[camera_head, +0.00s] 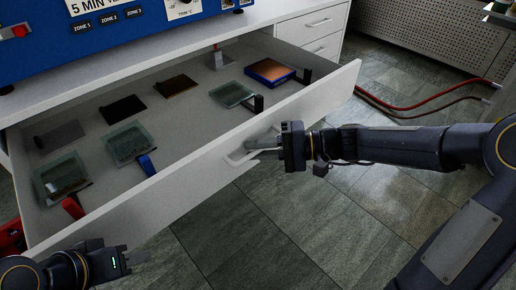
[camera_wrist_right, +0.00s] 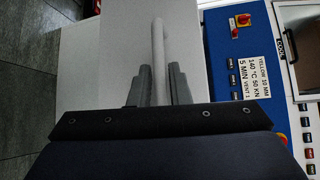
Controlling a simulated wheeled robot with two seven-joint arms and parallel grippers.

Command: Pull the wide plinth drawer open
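The wide white plinth drawer (camera_head: 200,188) stands pulled out under the worktop in the head view, its inside showing. Its bar handle (camera_head: 262,146) is on the front panel. My right gripper (camera_head: 268,148) is at this handle. In the right wrist view the pale handle bar (camera_wrist_right: 158,45) runs between the two grey fingers (camera_wrist_right: 158,85), which sit close on either side of it and appear shut on it. My left gripper (camera_head: 138,258) is low at the left, in front of the drawer and apart from it; its finger gap is not clear.
The drawer holds several plates and framed samples, including a blue-edged copper block (camera_head: 270,72) and a glassy plate (camera_head: 130,143). A blue press (camera_head: 130,45) stands on the worktop. Smaller drawers (camera_head: 312,27) are at the back. Red hoses (camera_head: 410,115) lie on the tiled floor, which is otherwise clear.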

